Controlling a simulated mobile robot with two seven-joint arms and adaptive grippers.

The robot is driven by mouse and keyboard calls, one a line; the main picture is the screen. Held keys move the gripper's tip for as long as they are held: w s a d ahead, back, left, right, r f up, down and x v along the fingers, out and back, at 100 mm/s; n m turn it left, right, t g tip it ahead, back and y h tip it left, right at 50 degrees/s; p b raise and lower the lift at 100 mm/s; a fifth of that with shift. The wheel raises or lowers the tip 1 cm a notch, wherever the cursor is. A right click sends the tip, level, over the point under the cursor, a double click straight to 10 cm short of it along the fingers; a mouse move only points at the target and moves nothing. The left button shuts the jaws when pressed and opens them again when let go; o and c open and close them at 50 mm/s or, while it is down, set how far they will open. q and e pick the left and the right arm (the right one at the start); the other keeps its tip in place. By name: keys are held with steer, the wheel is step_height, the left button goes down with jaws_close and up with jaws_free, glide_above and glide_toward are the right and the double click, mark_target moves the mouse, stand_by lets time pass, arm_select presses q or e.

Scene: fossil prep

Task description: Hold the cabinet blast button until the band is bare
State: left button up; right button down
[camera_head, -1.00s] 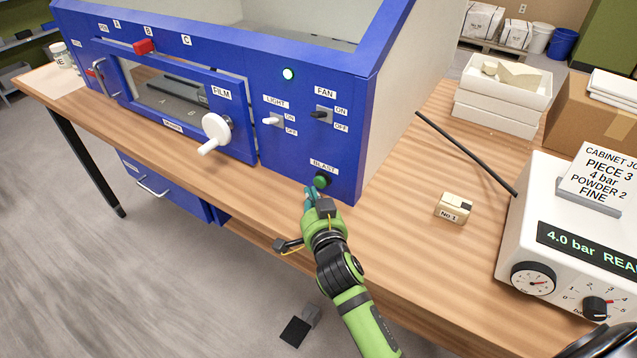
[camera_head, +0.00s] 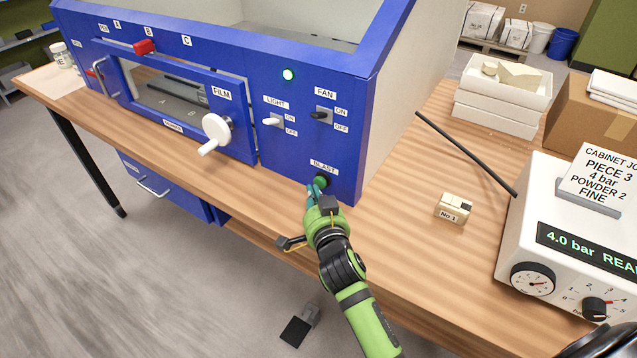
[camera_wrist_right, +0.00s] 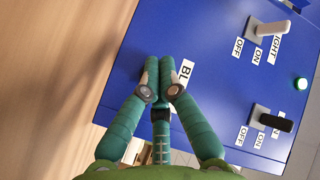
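The blue blast cabinet (camera_head: 268,160) stands on the wooden bench. Its green blast button (camera_head: 320,181) sits low on the front panel under the BLAST label (camera_head: 324,167). My right gripper (camera_head: 314,190) is at the button, its fingertips overlapping the button's lower left. In the right wrist view the two green fingertips (camera_wrist_right: 167,67) are together and empty, pointing at the blue panel beside the partly covered BLAST label (camera_wrist_right: 184,72). They hide the button there, so I cannot tell whether it is pressed. The band cannot be made out through the window (camera_head: 165,92). My left gripper is not in view.
A green lamp (camera_head: 288,74) is lit above the light switch (camera_head: 273,122) and fan switch (camera_head: 322,114). A white film knob (camera_head: 216,130) sticks out left.

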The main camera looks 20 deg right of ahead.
steer(key=shift+w+d, duration=0.3)
steer(key=shift+d, duration=0.05)
stand_by(2.5)
stand_by(3.3)
steer(key=shift+s+a, duration=0.55)
steer(key=shift+a, duration=0.15)
